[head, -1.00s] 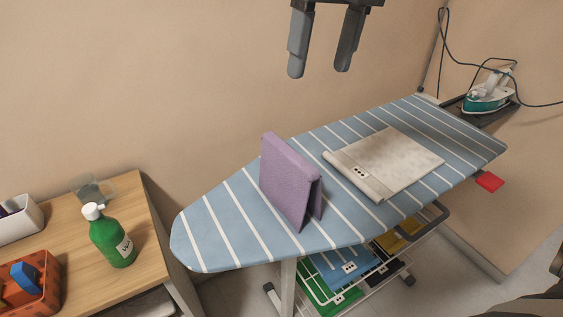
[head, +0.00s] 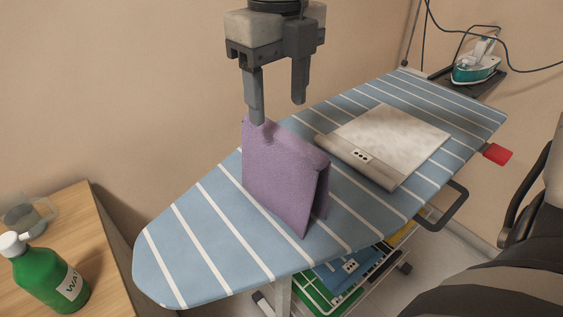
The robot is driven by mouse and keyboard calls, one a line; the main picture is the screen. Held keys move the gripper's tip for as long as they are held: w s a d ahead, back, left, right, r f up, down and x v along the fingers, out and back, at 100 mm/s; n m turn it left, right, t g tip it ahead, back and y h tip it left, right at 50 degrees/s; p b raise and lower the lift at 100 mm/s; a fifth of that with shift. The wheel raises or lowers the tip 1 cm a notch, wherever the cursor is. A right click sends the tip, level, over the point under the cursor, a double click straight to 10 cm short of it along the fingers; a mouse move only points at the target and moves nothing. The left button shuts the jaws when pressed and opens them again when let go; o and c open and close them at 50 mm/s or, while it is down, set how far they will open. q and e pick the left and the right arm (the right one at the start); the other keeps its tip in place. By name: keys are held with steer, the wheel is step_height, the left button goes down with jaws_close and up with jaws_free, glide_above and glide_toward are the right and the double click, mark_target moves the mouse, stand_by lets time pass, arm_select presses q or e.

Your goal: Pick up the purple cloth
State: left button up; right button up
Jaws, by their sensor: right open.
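The purple cloth (head: 277,184) stands folded like a tent on the blue-and-white striped ironing board (head: 205,235), its fold running along the top. My right gripper (head: 277,112) points down from above with its two fingers apart and nothing held between them. Its left fingertip overlaps the cloth's upper left corner in the picture; I cannot tell if it touches. The right finger ends above and behind the top fold in the picture. My left gripper is not in view.
An iron (head: 475,66) with a cord rests at the far end. A green bottle (head: 48,275) stands on the wooden table (head: 88,240) at left. Folded cloths (head: 350,268) lie on a rack under the board.

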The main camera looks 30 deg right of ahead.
mark_target(282, 132)
step_height(282, 132, down, 3)
steer(key=shift+f, duration=0.15)
steer(key=shift+w+d+f, duration=0.1)
steer(key=shift+d+f, duration=0.1)
steer(key=shift+f, duration=1.15)
steer(key=shift+d+f, duration=0.15)
steer(key=shift+f, duration=1.15)
steer(key=c, duration=1.1)
